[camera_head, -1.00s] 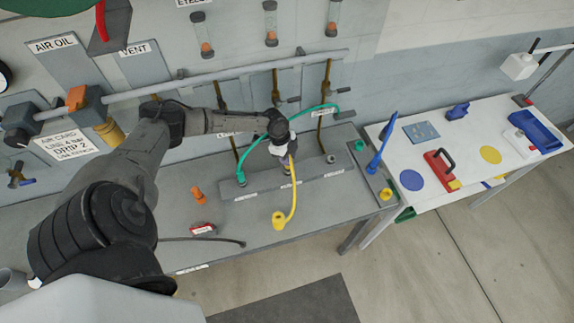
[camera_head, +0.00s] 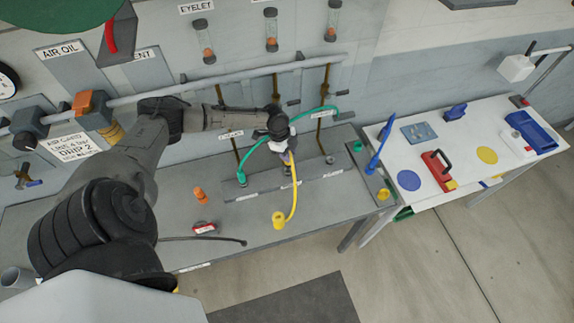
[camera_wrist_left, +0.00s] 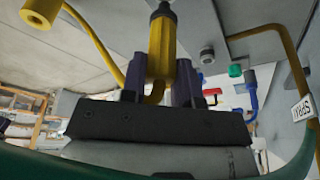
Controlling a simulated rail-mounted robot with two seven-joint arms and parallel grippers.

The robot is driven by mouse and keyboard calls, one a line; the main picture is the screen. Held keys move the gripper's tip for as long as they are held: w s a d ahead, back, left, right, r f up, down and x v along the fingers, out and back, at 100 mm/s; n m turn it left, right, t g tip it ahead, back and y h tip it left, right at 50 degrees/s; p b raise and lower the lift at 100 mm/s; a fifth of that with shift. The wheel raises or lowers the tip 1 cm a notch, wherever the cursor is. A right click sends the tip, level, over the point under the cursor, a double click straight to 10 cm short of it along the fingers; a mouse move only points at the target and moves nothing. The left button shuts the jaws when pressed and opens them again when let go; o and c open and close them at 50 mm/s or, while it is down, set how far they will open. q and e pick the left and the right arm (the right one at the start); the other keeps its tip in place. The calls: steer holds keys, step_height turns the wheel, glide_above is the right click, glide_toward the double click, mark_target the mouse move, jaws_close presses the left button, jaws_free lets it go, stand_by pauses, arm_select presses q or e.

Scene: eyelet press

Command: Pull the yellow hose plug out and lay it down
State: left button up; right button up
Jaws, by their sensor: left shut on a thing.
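My left gripper (camera_head: 287,158) is above the grey block on the bench in the head view. In the left wrist view its two dark purple fingers (camera_wrist_left: 160,80) are shut on the yellow hose plug (camera_wrist_left: 162,45). The plug's narrow metal tip shows near the top edge of that view; I cannot tell whether it is clear of a socket. The yellow hose (camera_head: 294,192) hangs from the gripper to a yellow end piece (camera_head: 279,220) on the bench. That end piece also shows in the left wrist view (camera_wrist_left: 42,12). My right gripper is not in view.
A green hose (camera_head: 258,148) arches behind the gripper. An orange plug (camera_head: 200,194), a red-and-white piece (camera_head: 204,228) and a dark cable (camera_head: 215,239) lie left on the bench. Free bench (camera_head: 245,215) shows before the block. A white table (camera_head: 465,130) stands at right.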

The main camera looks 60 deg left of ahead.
arm_select(q)
steer(key=shift+r+p, duration=0.9)
steer(key=shift+r, duration=0.4)
